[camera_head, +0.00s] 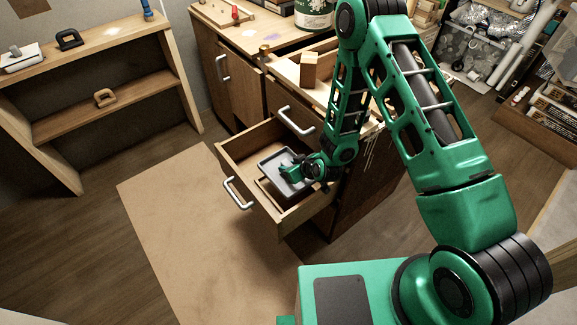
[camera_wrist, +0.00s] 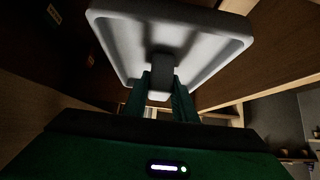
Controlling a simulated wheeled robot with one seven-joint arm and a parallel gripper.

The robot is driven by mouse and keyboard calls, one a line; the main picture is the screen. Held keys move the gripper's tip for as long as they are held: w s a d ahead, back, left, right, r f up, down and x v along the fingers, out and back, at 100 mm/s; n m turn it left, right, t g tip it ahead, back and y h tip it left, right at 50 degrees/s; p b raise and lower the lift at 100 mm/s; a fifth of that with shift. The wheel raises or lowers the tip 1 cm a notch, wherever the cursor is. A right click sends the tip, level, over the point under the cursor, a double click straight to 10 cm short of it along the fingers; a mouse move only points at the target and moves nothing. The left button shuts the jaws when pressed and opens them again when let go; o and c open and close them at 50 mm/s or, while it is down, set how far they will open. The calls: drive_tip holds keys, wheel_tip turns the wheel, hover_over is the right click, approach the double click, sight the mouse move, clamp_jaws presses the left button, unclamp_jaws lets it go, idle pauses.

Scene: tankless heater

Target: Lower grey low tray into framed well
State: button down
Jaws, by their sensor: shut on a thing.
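The grey low tray (camera_head: 272,162) is inside or just over the open wooden drawer (camera_head: 292,221) in the head view. A light wooden frame edge (camera_head: 264,188), which looks like the framed well, shows below the tray's left side. The tray and my arm hide most of it. I cannot tell whether the tray touches the frame.
The drawer's metal handle (camera_head: 236,193) faces left, and another handle (camera_head: 296,121) is on the cabinet above. A shelf unit (camera_head: 105,80) is at the left. The floor mat (camera_head: 180,215) is clear.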

drive_tip(key=shift+f, duration=2.4)
drive_tip(key=shift+f, duration=0.3)
drive_tip(key=shift+f, duration=1.35)
drive_tip(key=shift+f, duration=0.75)
idle(1.0)
drive_tip(key=c, duration=1.4)
unclamp_jaws()
drive_tip(key=shift+o, duration=0.2)
drive_tip(key=shift+s, duration=0.1)
